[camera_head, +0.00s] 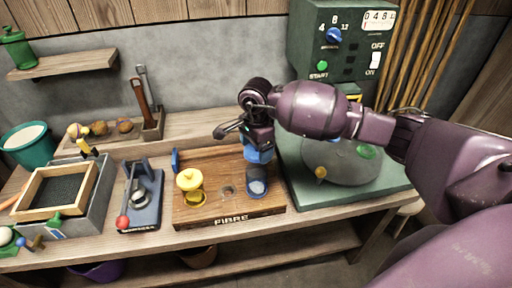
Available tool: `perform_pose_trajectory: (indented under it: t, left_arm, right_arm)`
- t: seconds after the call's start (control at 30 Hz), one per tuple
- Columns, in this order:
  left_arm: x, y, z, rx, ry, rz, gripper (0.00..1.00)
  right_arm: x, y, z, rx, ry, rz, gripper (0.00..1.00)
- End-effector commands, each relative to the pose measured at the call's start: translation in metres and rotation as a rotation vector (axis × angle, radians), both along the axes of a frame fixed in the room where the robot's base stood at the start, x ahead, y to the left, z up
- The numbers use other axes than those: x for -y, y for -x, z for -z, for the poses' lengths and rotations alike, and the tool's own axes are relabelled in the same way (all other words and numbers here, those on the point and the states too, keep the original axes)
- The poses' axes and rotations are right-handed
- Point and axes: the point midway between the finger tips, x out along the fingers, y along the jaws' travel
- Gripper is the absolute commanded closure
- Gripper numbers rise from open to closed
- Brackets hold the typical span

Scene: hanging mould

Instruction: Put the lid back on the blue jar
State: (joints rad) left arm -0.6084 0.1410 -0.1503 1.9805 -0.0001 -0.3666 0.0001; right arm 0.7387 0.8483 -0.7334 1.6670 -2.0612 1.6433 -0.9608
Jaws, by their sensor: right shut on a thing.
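The blue jar (257,191) stands open on the right part of the wooden board marked FIBRE, with pale contents showing at its mouth. My right gripper (258,142) comes in from the right and is shut on the blue lid (258,156). It holds the lid above the blue jar, slightly behind its mouth in the picture; the exact gap is hard to tell. The gripper covers the top of the lid. My left gripper is not in view.
A yellow jar (190,188) with its lid on stands at the board's left. A round hollow (228,191) lies between the jars. The green machine with a grey wheel (340,165) is to the right. A blue press-like tool (141,195) and a framed tray (60,190) are left.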

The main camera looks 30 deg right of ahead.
Motion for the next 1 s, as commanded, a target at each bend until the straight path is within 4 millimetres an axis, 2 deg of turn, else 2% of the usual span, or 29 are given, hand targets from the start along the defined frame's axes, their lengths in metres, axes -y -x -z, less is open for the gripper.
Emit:
perform_pose_trajectory:
  t: [0.37,1.0]
  left_arm:
    - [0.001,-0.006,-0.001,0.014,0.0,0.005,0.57]
    - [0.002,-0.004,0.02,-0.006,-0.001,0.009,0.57]
  right_arm:
    - [-0.001,0.0,0.011,0.0,-0.001,-0.024,0.41]
    - [-0.001,0.0,0.061,-0.002,0.0,-0.023,0.41]
